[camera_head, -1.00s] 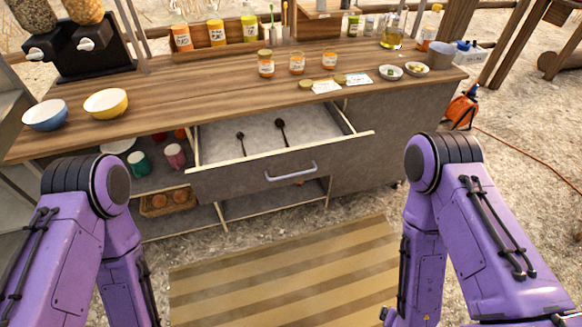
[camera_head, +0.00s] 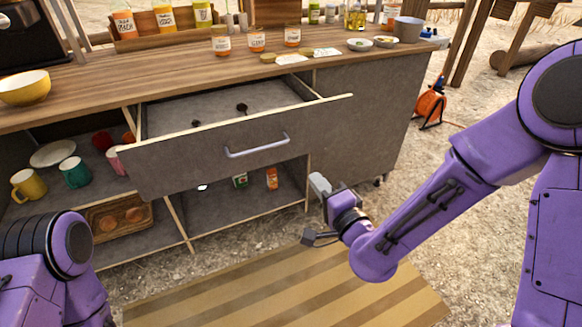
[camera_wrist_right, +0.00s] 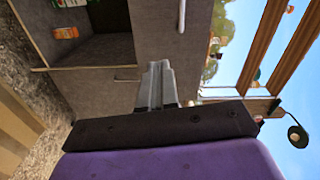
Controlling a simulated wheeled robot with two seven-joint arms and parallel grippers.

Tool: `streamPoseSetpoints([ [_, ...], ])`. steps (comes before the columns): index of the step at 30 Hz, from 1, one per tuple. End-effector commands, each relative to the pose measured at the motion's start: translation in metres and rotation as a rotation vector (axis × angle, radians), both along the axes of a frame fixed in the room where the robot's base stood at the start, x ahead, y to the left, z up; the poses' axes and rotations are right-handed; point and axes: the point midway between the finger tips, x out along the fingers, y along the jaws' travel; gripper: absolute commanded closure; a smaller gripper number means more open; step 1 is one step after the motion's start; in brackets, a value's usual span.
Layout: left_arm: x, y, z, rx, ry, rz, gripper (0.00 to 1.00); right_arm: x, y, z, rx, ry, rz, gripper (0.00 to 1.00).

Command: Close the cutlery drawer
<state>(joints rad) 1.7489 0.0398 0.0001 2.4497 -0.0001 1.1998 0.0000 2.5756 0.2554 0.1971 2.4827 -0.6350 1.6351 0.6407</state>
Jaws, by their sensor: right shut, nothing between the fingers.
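The cutlery drawer (camera_head: 190,157) stands pulled open under the wooden counter. Its grey front has a light metal handle (camera_head: 257,146), and dark spoons (camera_head: 242,108) lie inside. In the right wrist view the handle (camera_wrist_right: 182,14) shows at the top, beyond the fingers. My right gripper (camera_head: 318,184) is shut and empty, below and to the right of the handle, near the drawer front's right end. Its closed fingers also show in the right wrist view (camera_wrist_right: 157,72); I cannot tell whether they touch anything. My left gripper is out of view.
Jars (camera_head: 257,40) and small bowls (camera_head: 359,44) stand on the counter (camera_head: 160,80), with a yellow bowl (camera_head: 25,88) at left. A striped mat (camera_head: 290,290) covers the ground in front.

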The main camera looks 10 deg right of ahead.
Motion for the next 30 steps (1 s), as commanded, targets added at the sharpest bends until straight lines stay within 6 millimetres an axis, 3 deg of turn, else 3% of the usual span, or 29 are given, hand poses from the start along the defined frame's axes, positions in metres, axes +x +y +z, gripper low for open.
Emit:
streamPoseSetpoints([
  [3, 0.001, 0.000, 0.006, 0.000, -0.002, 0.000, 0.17, 0.000, 0.001, 0.012, 0.127, -0.013, 0.004, 1.00],
  [8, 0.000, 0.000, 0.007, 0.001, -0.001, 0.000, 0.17, 0.014, 0.004, 0.012, 0.150, -0.008, 0.000, 1.00],
  [21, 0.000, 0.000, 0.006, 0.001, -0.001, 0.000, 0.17, 0.106, 0.021, 0.010, 0.145, -0.007, -0.001, 1.00],
  [30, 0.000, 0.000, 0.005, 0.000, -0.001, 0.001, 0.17, 0.136, 0.028, 0.010, 0.147, -0.004, 0.000, 1.00],
])
